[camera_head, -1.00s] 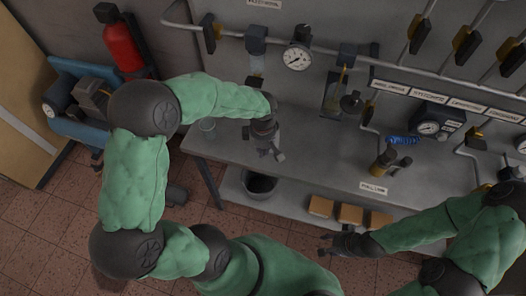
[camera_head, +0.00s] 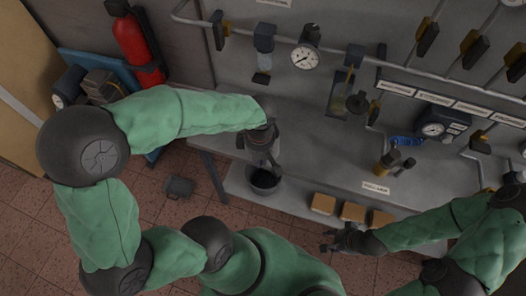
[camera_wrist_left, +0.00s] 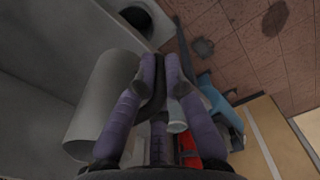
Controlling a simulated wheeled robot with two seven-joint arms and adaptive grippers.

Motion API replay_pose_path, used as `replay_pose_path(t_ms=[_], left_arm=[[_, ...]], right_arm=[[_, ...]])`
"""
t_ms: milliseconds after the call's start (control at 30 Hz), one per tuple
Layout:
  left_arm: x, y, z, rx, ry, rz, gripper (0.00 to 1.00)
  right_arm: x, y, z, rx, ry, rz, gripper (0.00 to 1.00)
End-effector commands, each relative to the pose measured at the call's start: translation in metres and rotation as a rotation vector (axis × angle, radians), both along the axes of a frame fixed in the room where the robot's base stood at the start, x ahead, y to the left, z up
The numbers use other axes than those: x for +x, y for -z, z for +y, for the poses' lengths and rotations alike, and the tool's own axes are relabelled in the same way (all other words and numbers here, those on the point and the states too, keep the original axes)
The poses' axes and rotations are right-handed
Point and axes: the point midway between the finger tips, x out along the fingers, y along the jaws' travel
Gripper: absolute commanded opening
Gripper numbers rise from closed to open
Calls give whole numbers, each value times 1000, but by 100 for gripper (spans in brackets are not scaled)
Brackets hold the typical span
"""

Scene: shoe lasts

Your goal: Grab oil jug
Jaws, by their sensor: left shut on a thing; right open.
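My left gripper (camera_head: 264,158) is near the front edge of the grey bench, above a dark bucket in the head view. My right gripper (camera_head: 334,240) is open and empty in front of the lower shelf.
The dark bucket (camera_head: 263,180) and several orange-brown boxes (camera_head: 323,205) are on the lower shelf. A brass-coloured fitting (camera_head: 388,162) stands on the bench (camera_head: 330,150). Gauges and pipes line the back wall. A red extinguisher (camera_head: 133,45) stands at left; a dark object (camera_head: 179,187) lies on the floor.

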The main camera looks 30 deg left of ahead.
Motion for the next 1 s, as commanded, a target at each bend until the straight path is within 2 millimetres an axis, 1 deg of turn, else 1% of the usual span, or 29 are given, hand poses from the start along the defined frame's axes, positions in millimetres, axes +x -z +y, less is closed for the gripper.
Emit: replay_pose_path(t_ms=[200, 500, 733, 1000], left_arm=[[-19, -10, -5, 0, 0, -3, 0], [-36, -18, -10, 0, 0, -3, 0], [-43, -21, -12, 0, 0, -2, 0], [-46, -22, -13, 0, -1, -1, 0]], right_arm=[[0, -3, 0, 0, 0, 0, 45], [0, -5, 0, 0, 0, 0, 45], [0, -6, 0, 0, 0, 0, 45], [0, -7, 0, 0, 0, 0, 45]])
